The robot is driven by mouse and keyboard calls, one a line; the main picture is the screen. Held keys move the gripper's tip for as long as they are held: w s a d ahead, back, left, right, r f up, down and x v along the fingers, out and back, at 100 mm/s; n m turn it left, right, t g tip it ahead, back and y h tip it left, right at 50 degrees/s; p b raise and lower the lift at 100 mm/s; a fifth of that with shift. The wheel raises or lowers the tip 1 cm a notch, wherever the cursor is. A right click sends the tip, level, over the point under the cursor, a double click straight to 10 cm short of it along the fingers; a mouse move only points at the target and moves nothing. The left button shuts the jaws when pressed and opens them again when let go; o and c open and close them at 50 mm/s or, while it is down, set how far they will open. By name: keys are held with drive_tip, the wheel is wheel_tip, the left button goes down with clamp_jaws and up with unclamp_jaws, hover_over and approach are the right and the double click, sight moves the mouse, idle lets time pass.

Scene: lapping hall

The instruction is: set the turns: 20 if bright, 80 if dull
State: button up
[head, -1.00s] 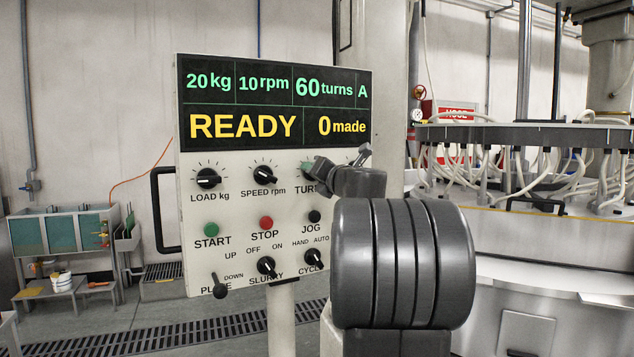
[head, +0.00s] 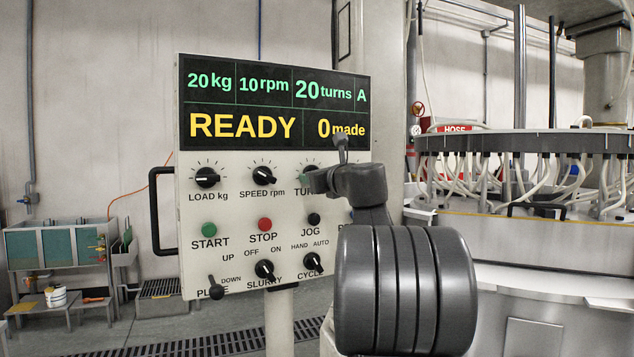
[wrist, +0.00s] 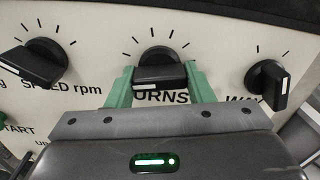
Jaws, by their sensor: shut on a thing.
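The control panel (head: 262,222) stands in front of me in the head view. Its display (head: 275,106) reads 20 kg, 10 rpm, 20 turns, A, and below that READY and 0 made. The turns knob (wrist: 158,76) is black with a white mark, in the middle of the wrist view. My gripper (wrist: 160,84) has its green fingers on both sides of this knob and is shut on it. In the head view my gripper and arm hide most of the turns knob and its label. No bright or dull workpiece can be made out.
The speed knob (wrist: 38,62) and another knob (wrist: 268,84) flank the turns knob closely. Below are the start button (head: 209,230), stop button (head: 265,224) and jog button (head: 314,220). A large machine with many hoses (head: 530,180) stands at the right.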

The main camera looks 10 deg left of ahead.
drive_tip(key=shift+f+n, duration=0.15)
drive_tip(key=shift+n, duration=0.35)
drive_tip(key=o, duration=1)
drive_tip(key=shift+c, duration=0.2)
drive_tip(key=b+v, duration=0.2)
drive_tip(key=v, duration=1.1)
drive_tip(key=shift+s+d, duration=0.2)
drive_tip(key=shift+s, duration=0.1)
drive_tip(key=p+x, duration=0.1)
drive_tip(key=x, duration=1.3)
drive_tip(key=shift+p, duration=0.35)
drive_tip(key=shift+d, duration=0.1)
